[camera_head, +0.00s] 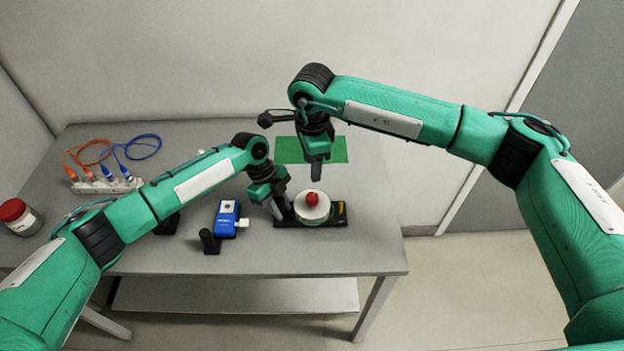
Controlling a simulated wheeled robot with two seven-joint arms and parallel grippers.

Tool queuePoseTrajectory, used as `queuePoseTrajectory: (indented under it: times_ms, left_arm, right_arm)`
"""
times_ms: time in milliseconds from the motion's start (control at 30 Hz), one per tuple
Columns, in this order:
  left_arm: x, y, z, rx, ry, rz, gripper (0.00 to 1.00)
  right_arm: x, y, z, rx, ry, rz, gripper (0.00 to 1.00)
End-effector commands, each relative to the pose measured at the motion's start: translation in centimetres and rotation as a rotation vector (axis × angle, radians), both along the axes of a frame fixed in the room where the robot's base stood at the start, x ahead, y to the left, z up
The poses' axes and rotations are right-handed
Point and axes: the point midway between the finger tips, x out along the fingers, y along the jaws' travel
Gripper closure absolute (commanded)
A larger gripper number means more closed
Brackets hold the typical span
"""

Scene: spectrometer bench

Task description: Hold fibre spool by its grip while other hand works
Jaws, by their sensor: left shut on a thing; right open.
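The fibre spool (313,212) is a white round reel with a red knob on top, sitting on a black base near the middle of the table's front part. My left gripper (279,209) reaches in from the left and is shut at the spool's left side, on what looks like its grip; the fingers hide most of that part. My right gripper (316,174) is open and empty, pointing down just behind and above the spool, apart from it. Its fingers overlap in this view, so the gap is hard to see.
A blue device (227,218) and a small black upright part (209,241) stand left of the spool. A green mat (335,150) lies behind. A power strip (105,186) with orange and blue cables and a red-lidded jar (19,216) are at the left. The table's front right is clear.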

Motion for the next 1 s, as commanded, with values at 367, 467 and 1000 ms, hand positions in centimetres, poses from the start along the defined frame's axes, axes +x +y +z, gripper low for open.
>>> queuePoseTrajectory:
  times_ms: [367, 467, 1000]
  left_arm:
    - [0.0, 0.0, 0.0, -0.001, -0.001, 0.0, 1.0]
    - [0.0, 0.0, 0.0, -0.001, -0.001, 0.0, 1.0]
    - [0.0, 0.0, 0.0, -0.001, -0.001, 0.0, 1.0]
  right_arm:
    - [0.0, 0.0, 0.2, 0.0, 0.0, 0.562, 0.5]
    - [0.0, 0.0, 0.3, 0.0, 0.0, 0.697, 0.5]
    - [-0.1, -0.1, -2.3, 0.0, 0.004, 0.937, 0.5]
